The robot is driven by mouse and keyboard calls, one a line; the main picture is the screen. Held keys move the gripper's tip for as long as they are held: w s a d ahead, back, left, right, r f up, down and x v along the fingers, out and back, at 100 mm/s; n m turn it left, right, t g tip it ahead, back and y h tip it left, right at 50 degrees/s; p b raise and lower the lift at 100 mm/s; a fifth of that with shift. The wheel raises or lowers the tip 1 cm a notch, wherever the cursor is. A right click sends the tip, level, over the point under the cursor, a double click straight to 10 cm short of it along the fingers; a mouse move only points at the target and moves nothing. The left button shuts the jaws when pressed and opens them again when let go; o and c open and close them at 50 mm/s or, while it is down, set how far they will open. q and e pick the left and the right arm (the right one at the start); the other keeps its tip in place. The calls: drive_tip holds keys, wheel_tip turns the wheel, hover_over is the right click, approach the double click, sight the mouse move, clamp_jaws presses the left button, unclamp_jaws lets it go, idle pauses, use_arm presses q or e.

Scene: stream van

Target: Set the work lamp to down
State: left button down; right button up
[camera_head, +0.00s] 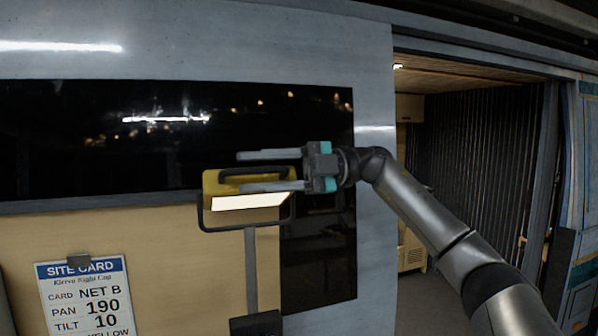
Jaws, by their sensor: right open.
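The yellow work lamp (212,185) stands in front of the van wall, on a grey upright post (251,270) with a dark U-shaped bracket around its lower part. Its lit white face shows along the front and is tilted downward. A black handle bar (228,174) runs along its top. My right gripper (240,172) comes in from the right and is open. In the picture its upper finger lies above the handle and its lower finger crosses the lamp's yellow front, with the handle between them. I cannot tell whether the fingers touch it. My left gripper is not in view.
A site card (85,298) hangs under a clip on the tan panel (170,265), reading NET B, PAN 190, TILT 10. A dark glossy window (80,140) lies behind the lamp. An open doorway (470,140) is at the right, behind my right arm.

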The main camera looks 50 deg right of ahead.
drive_tip(key=v, duration=1.4)
drive_tip(key=shift+p, duration=0.4)
